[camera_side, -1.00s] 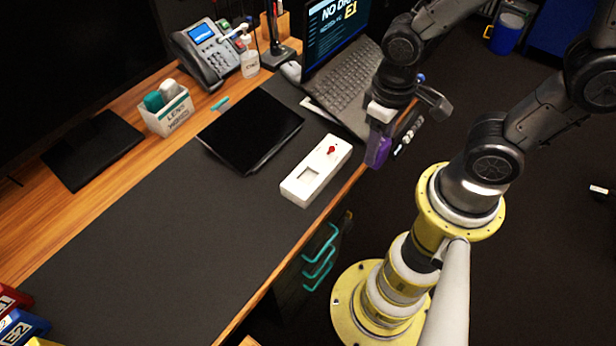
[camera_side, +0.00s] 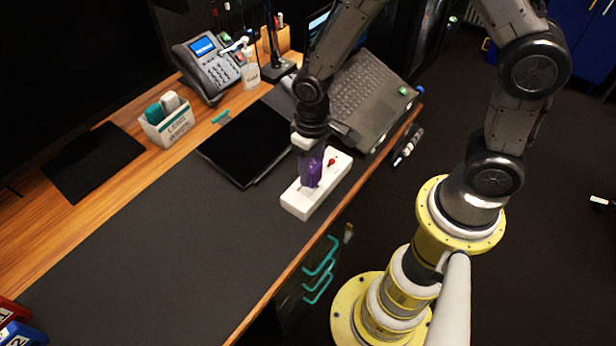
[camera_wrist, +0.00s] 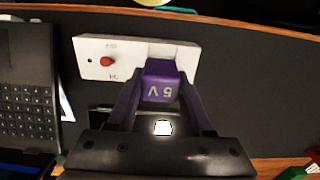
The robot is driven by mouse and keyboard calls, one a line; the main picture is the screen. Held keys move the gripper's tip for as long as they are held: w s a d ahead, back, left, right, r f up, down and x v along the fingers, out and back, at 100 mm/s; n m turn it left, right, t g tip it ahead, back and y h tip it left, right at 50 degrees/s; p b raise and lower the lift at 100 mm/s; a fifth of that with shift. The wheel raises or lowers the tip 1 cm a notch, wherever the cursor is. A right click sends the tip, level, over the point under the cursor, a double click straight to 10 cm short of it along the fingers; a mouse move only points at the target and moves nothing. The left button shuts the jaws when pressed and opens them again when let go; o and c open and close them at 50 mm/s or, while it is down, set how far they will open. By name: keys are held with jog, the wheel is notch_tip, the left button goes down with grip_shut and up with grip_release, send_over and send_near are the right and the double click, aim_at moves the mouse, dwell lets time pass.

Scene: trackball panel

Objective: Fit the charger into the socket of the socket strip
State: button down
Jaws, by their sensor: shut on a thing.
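The charger (camera_wrist: 161,90) is a small purple block marked "5 V". My gripper (camera_wrist: 161,78) is shut on it, one finger on each side. In the side view my gripper (camera_side: 311,168) points down with the charger (camera_side: 314,176) over the white socket strip (camera_side: 298,203). The strip also shows in the wrist view (camera_wrist: 126,52), with a red switch (camera_wrist: 106,61) to the left of the charger. The charger and fingers hide much of the socket recess. I cannot tell whether the charger touches the strip or is apart from it.
A phone (camera_side: 208,65), a bottle (camera_side: 251,75) and a lens-wipes box (camera_side: 167,122) stand farther back. The dark mat (camera_side: 170,240) at left is clear.

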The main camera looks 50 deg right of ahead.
jog(key=shift+w+a+f, duration=0.1)
jog(key=shift+w+f, duration=0.25)
jog(key=shift+f, duration=0.2)
jog(key=shift+w+f, duration=0.1)
jog(key=shift+f, duration=1.4)
jog(key=shift+f, duration=0.2)
jog(key=shift+c, duration=1.5)
grip_release()
jog(key=shift+r, duration=0.1)
